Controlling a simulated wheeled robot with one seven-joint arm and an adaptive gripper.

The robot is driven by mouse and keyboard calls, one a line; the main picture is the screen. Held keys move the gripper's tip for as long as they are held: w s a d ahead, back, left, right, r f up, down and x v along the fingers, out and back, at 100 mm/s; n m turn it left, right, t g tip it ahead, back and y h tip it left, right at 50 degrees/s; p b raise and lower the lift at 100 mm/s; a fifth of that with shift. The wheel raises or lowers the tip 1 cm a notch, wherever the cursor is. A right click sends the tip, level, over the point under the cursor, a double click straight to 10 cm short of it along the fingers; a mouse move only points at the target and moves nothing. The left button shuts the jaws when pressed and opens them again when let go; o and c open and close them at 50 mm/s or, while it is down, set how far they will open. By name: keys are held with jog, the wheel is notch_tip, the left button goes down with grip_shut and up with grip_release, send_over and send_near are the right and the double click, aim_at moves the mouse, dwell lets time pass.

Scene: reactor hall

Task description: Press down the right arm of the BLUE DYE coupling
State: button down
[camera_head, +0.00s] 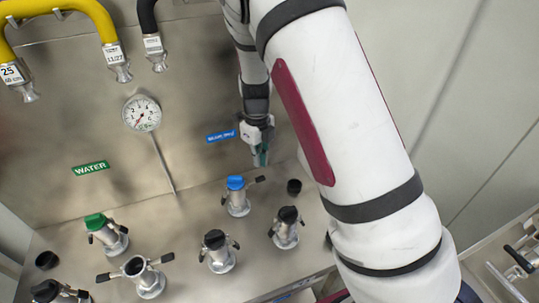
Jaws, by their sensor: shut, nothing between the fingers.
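The BLUE DYE label (221,136) is a blue plate on the back panel. Below it stands a metal coupling with a blue cap (236,183). The coupling's right arm (256,180) is black-tipped and sticks out to the right, roughly level. Its left arm appears folded down against the body. My gripper (262,160) points down just above the tip of the right arm, with its fingers together and empty. Whether the fingertips touch the arm cannot be told from this view.
A green-capped coupling (95,222) stands at left under the WATER label (90,168). Dark-capped couplings (215,240) (288,215) and an open one with spread arms (135,267) stand in front. A gauge (142,114) and yellow hoses (75,8) are on the panel. My arm covers the right side.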

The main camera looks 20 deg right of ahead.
aim_at(260, 178)
jog(key=shift+d+f+b, duration=0.1)
jog(key=shift+f+b, duration=1.95)
jog(key=shift+f, duration=2.45)
jog(key=shift+a+f, duration=0.25)
jog(key=shift+f, duration=0.35)
jog(key=shift+a+f, duration=0.25)
jog(key=shift+f, duration=0.35)
jog(key=shift+d+r, duration=0.6)
jog(key=shift+r, duration=0.05)
jog(key=shift+r+p, duration=1.4)
jog(key=shift+r, duration=1.55)
